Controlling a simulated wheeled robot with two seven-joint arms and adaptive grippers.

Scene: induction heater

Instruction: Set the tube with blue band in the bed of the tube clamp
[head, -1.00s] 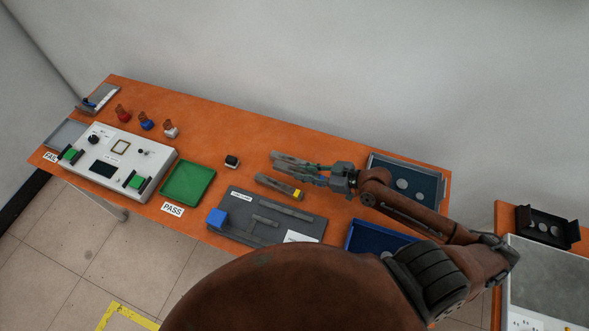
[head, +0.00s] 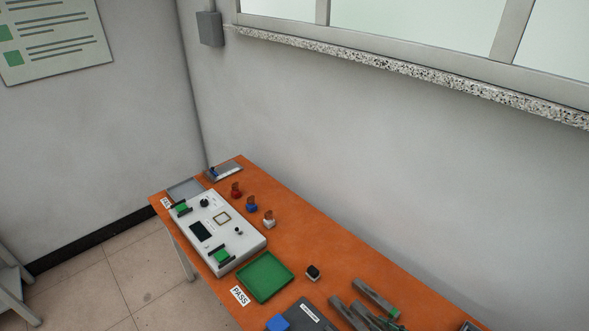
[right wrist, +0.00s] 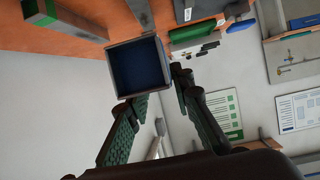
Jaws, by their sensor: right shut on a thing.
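My right gripper (head: 378,321) is at the bottom edge of the head view, among grey tubes on the table. In the right wrist view its fingers (right wrist: 153,100) are shut on a square grey tube whose end shows dark blue (right wrist: 137,67); I take it for the tube with blue band. In the head view that tube is hard to separate from the fingers. A dark grey fixture (head: 312,312) with a blue block (head: 277,323) is cut off by the bottom edge. It looks like the tube clamp, but its label is too small to read and its bed is mostly hidden.
A tube with green band (head: 374,297) and another grey tube (head: 341,309) lie near the gripper.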

